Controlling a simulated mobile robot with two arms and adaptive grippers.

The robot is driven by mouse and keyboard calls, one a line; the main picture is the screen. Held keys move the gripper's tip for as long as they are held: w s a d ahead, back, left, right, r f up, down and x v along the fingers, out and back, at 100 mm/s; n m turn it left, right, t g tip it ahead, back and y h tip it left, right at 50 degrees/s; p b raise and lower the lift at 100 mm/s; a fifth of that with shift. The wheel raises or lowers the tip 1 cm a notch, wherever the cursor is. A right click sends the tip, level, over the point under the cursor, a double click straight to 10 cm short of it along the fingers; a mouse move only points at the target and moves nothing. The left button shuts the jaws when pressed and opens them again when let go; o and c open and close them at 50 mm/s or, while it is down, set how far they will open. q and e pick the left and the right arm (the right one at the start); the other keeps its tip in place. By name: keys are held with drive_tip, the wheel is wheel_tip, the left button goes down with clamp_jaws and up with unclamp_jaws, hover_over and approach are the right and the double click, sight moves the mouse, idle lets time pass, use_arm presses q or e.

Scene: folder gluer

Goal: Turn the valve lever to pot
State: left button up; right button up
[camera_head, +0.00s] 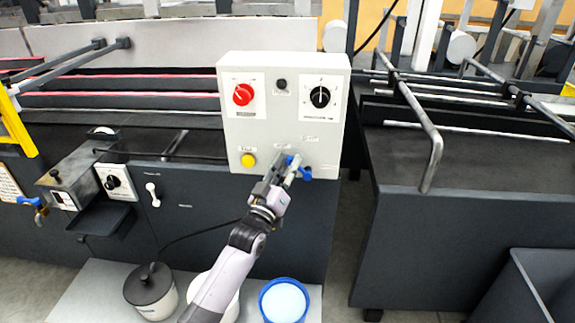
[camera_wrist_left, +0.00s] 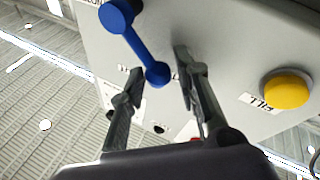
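The blue valve lever (camera_head: 305,173) sits at the lower front of the grey control box (camera_head: 320,150). In the left wrist view the lever (camera_wrist_left: 141,44) runs slantwise, with a round knob at each end. My left gripper (camera_head: 284,164) is at the lever in the head view and partly covers it. In the wrist view its two fingers (camera_wrist_left: 156,66) are apart, and the lever's lower knob shows between the tips. I cannot tell whether either finger touches it. Small labels beside the lever are too blurred to read. My right gripper is out of view.
The box also carries a red knob (camera_head: 243,94), a black knob (camera_head: 320,97) and a yellow button (camera_head: 248,160), labelled FILL in the wrist view. Below stand a black-lidded pot (camera_head: 150,287) and a blue-rimmed container (camera_head: 284,301). A dark machine table (camera_head: 460,230) is at right.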

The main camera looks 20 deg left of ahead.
use_arm(q)
drive_tip(key=v, duration=1.2)
drive_tip(key=s+d+f+m+g, duration=0.1)
drive_tip(key=s+f+g, duration=0.2)
drive_tip(key=f, duration=0.9)
drive_tip(key=s+f+m+g, duration=0.1)
drive_tip(key=s+f+g, duration=0.3)
drive_tip(key=f, duration=0.9)
drive_tip(key=s+d+f+m+g, duration=0.1)
drive_tip(key=s+f+g, duration=0.2)
drive_tip(key=f, duration=0.9)
drive_tip(key=s+f+m+g, duration=0.2)
drive_tip(key=s+f+g, duration=0.4)
drive_tip(key=s+f, duration=1.15)
drive_tip(key=s+f+g, duration=0.2)
drive_tip(key=s, duration=0.8)
drive_tip(key=s+f+m+g+y, duration=0.1)
drive_tip(key=s+f+g, duration=0.1)
drive_tip(key=s, duration=0.8)
drive_tip(key=shift+s+f+m+g, duration=0.2)
drive_tip(key=shift+f+m+g, duration=0.15)
drive_tip(key=shift+f, duration=0.3)
